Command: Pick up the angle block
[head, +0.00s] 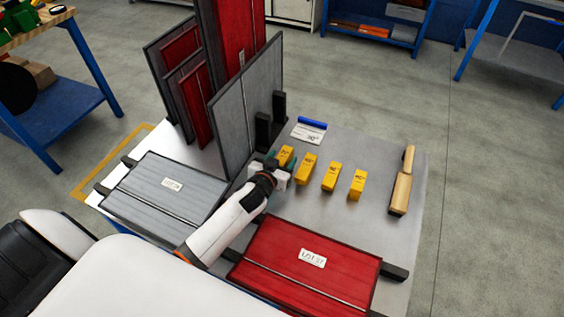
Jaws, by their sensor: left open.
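Several yellow angle blocks with dark printed labels stand in a row on the grey metal table. The leftmost block (287,153) is at my left gripper (280,163), followed to the right by a second (306,168), a third (331,176) and a fourth block (357,185). My left gripper is open, with its dark fingertips close around the near part of the leftmost block. The gripper partly hides that block's lower part, and I cannot tell whether the fingers touch it. My right gripper is not in view.
Tall grey (240,112) and red panels (233,40) stand upright behind the gripper, beside black posts (271,122). A grey panel (165,205) and a red panel (285,262) lie flat nearer me. A wooden-handled tool (402,185) and a small card (309,131) flank the blocks.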

